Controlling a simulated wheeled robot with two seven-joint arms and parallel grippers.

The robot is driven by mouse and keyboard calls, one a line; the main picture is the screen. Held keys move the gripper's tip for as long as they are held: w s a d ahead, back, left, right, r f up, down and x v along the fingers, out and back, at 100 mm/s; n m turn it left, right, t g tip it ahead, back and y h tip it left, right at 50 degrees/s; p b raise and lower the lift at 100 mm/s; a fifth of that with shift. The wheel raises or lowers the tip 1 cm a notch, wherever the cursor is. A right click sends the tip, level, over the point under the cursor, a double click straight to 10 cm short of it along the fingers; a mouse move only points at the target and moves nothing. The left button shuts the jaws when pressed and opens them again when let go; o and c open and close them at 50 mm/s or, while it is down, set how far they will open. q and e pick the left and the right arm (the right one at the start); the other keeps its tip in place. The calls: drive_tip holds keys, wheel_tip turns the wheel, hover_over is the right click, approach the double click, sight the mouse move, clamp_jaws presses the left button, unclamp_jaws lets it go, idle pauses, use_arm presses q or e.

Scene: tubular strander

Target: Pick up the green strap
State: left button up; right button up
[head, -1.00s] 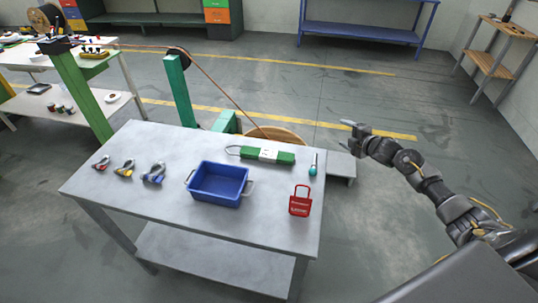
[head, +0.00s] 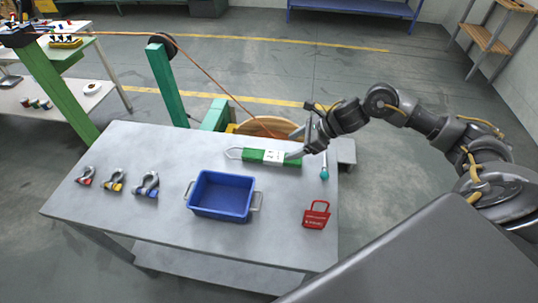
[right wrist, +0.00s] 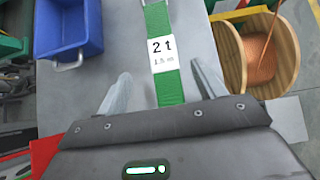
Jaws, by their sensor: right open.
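The green strap (head: 254,155) lies along the far edge of the grey table, with a white label marked "2 t" and a pale loop at its left end. In the right wrist view the strap (right wrist: 168,85) runs between the two fingers. My right gripper (head: 297,152) is over the strap's right end; it is open and empty, its fingers apart on either side of the strap in the right wrist view (right wrist: 160,85). I cannot tell its exact height above the strap. My left gripper is not in view.
A blue bin (head: 222,195) stands mid-table, with several shackles (head: 147,185) to its left. A red padlock-shaped tag (head: 316,215) and a teal-handled tool (head: 324,173) lie right. A wooden spool (right wrist: 258,55) stands beyond the table. Bare table (head: 120,215) lies in front.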

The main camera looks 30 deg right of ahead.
sight(272, 155)
drive_tip(key=x, duration=0.4)
drive_tip(key=shift+d+p, duration=0.1)
drive_tip(key=shift+p, duration=0.3)
drive_tip(key=shift+w+a+f, duration=0.1)
drive_tip(key=shift+w+a, duration=0.05)
drive_tip(key=shift+a, duration=0.05)
drive_tip(key=p+x, duration=0.2)
drive_tip(key=x, duration=0.2)
drive_tip(key=shift+w+f+p, duration=0.1)
drive_tip(key=shift+w+p, duration=0.1)
drive_tip(key=shift+p, duration=0.2)
drive_tip(key=shift+a+f, duration=0.15)
drive_tip(key=shift+f, duration=0.05)
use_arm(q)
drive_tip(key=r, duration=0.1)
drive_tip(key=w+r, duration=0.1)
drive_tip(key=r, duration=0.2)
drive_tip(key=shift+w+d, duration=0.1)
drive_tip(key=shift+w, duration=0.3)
use_arm(e)
drive_tip(key=shift+w, duration=0.1)
drive_tip(key=c, duration=1.3)
drive_tip(key=shift+r, duration=0.1)
